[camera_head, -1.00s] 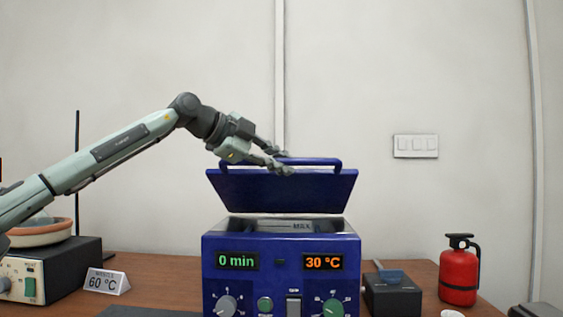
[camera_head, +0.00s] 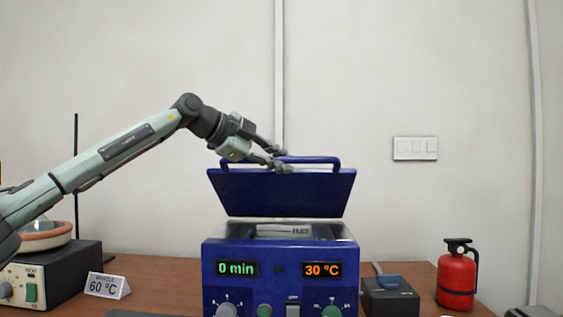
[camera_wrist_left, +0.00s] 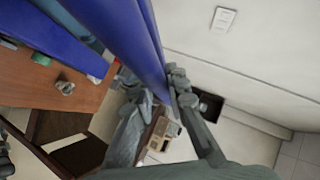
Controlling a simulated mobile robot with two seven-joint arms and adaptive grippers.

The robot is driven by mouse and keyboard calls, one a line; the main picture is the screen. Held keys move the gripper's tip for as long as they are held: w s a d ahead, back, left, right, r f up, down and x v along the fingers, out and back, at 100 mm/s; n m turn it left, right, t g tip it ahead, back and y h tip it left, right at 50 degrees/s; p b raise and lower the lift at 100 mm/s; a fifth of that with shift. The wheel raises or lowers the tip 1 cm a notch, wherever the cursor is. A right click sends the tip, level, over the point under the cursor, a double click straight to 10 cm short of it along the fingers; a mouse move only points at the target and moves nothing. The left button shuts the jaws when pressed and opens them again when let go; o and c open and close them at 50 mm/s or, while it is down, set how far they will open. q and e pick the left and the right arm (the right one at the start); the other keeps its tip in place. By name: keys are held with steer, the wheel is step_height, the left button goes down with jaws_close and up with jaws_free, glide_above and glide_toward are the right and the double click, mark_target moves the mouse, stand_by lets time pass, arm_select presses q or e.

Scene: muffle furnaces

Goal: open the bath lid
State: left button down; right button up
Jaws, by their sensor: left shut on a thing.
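The blue bath lid (camera_head: 282,193) is raised and tilted above the blue bath (camera_head: 281,275), with a gap showing the bath's top opening. A blue handle bar (camera_head: 320,160) runs along the lid's upper edge. The bath's displays read 0 min and 30 °C.
A hot plate (camera_head: 50,275) with a dish and a 60 °C sign (camera_head: 107,285) stand at left. A small dark box (camera_head: 390,297) and a red extinguisher (camera_head: 457,275) stand at right. A wall is behind the bath.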

arm_select(q)
steer(key=shift+r, duration=0.15)
steer(key=c, duration=1.5)
jaws_free()
steer(key=shift+s+a, duration=0.1)
steer(key=v, duration=1.2)
